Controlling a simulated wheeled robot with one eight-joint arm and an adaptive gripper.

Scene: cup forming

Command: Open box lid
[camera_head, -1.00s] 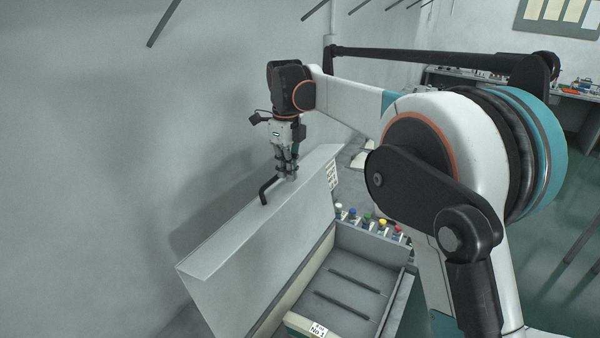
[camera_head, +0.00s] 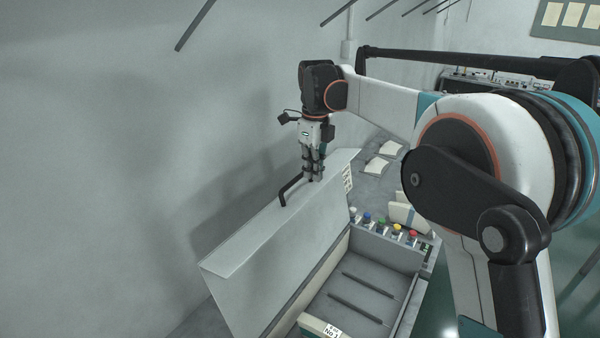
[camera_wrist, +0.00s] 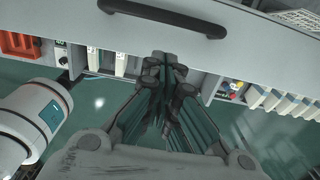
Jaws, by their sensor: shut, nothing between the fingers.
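The box (camera_head: 378,262) stands at lower centre in the head view, with its grey inside and dark strips showing. Its lid (camera_head: 290,240) is a large grey panel standing raised along the box's left side. A dark bar handle (camera_head: 290,189) sits on the lid's upper edge. It also shows in the wrist view (camera_wrist: 165,20), across the top on the grey lid (camera_wrist: 250,48). My gripper (camera_head: 314,178) points down at the lid's top edge, just right of the handle. In the wrist view my gripper (camera_wrist: 168,62) is shut and empty, its fingertips apart from the handle.
Coloured buttons (camera_head: 382,224) line the box's back edge. Papers (camera_head: 378,165) lie on a grey surface behind. A bare wall (camera_head: 100,150) is close on the left. A cluttered bench (camera_head: 490,83) stands at the back right. Green floor shows on the right.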

